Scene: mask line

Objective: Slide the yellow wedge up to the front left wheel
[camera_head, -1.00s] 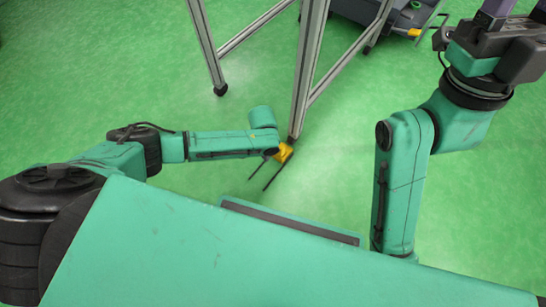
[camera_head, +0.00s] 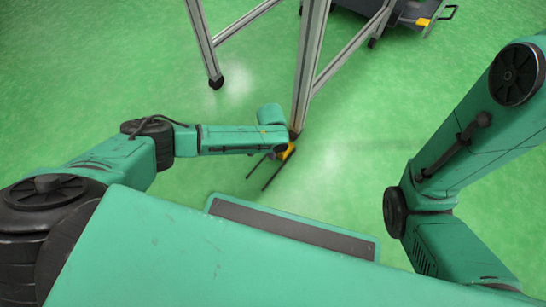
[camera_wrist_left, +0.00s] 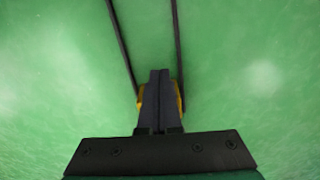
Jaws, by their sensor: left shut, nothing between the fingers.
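The yellow wedge (camera_head: 287,152) lies on the green floor by the foot of the nearer metal leg, partly hidden by my left wrist. Two thin dark rods extend from it toward the lower left. In the left wrist view, yellow parts of the wedge (camera_wrist_left: 181,102) show on both sides of my left gripper (camera_wrist_left: 160,74), whose fingers are shut together with nothing between them. The gripper is over the wedge; contact cannot be told. The wheel (camera_head: 293,134) at the nearer leg's foot is mostly hidden, so any gap to the wedge is unclear. My right gripper is out of view.
A metal frame leg (camera_head: 308,70) rises beside my left wrist. Another leg ends in a dark wheel (camera_head: 216,82) farther left. A dark cart (camera_head: 385,8) with a yellow piece (camera_head: 423,22) stands at the back right. The floor right of the wedge is clear.

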